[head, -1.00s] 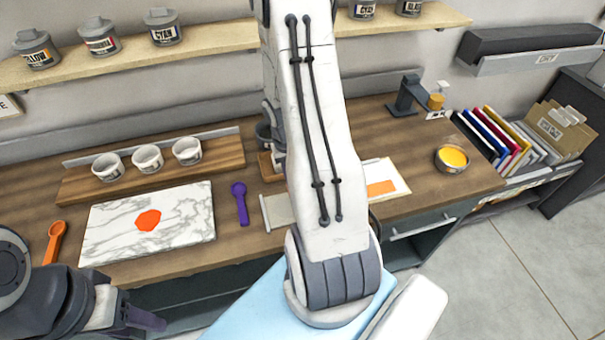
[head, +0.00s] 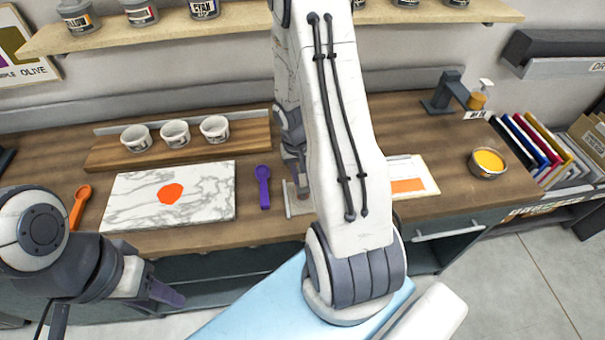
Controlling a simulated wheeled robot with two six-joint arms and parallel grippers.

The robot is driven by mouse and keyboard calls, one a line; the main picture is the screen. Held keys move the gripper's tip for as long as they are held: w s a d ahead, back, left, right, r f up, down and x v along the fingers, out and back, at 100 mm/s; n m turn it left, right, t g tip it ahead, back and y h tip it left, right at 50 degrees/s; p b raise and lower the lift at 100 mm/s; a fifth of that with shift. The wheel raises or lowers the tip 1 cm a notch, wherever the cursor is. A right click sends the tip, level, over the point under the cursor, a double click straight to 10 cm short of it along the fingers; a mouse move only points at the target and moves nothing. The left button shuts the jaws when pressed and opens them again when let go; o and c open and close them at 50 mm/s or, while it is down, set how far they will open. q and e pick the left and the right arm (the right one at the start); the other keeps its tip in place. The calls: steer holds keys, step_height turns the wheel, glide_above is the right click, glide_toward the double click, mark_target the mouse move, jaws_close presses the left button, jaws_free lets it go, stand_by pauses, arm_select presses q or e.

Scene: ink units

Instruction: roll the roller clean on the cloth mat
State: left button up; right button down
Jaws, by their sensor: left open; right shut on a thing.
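The cloth mat (head: 292,207) appears to be the small beige piece on the bench, partly covered by my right arm. My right gripper (head: 299,180) is lowered over the mat, partly behind my arm. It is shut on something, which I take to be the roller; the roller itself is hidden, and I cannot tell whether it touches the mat. My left gripper (head: 172,294) is open and empty at the lower left, in front of the bench and away from the mat.
A marble slab (head: 215,207) with an orange ink patch lies left of the mat, a purple spoon (head: 264,188) between them.

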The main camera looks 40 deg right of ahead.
steer(key=shift+f+b, duration=0.65)
steer(key=shift+f, duration=0.05)
stand_by(0.6)
